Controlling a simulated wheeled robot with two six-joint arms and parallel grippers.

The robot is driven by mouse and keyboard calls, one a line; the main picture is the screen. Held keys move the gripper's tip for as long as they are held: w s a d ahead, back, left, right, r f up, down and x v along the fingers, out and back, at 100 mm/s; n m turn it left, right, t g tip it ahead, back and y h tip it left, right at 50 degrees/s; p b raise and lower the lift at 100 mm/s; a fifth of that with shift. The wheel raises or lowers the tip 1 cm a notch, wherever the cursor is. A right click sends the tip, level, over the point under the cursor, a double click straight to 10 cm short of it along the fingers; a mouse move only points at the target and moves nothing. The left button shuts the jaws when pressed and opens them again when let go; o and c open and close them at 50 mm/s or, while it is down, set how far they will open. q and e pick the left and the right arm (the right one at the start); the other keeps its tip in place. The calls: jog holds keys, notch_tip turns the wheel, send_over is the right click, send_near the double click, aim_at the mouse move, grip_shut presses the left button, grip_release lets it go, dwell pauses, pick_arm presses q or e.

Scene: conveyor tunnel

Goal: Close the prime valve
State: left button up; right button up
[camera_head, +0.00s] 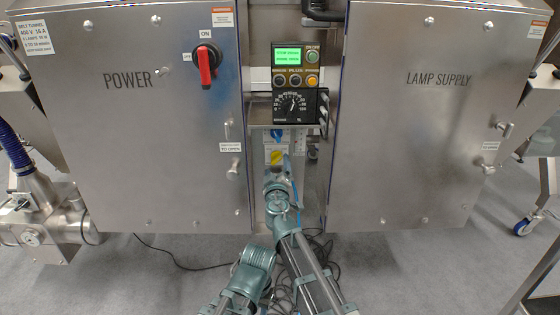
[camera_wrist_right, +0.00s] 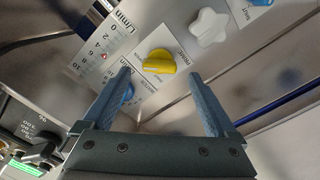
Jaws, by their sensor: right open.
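The yellow knob (camera_wrist_right: 158,62) sits on a white label plate whose print looks like "PRIME"; I take it as the prime valve. It also shows in the head view (camera_head: 278,156), low on the narrow centre panel. My right gripper (camera_wrist_right: 158,76) is open, with one finger on each side of the knob's lower edge in the wrist view. Nothing is between the fingertips; I cannot tell whether they touch the panel. In the head view my right gripper (camera_head: 279,172) is just below the knob and partly hidden by its wrist. My left gripper is not seen.
A white star-shaped knob (camera_wrist_right: 208,27) is beside the yellow one. A blue knob (camera_head: 277,133) is above it in the head view. A flow scale (camera_wrist_right: 104,57) is close by. Steel cabinets, POWER (camera_head: 130,130) and LAMP SUPPLY (camera_head: 420,130), flank the narrow recess.

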aim_at(277, 161)
jog(key=w, duration=0.4)
jog(key=shift+s, duration=0.1)
jog(key=c, duration=1.4)
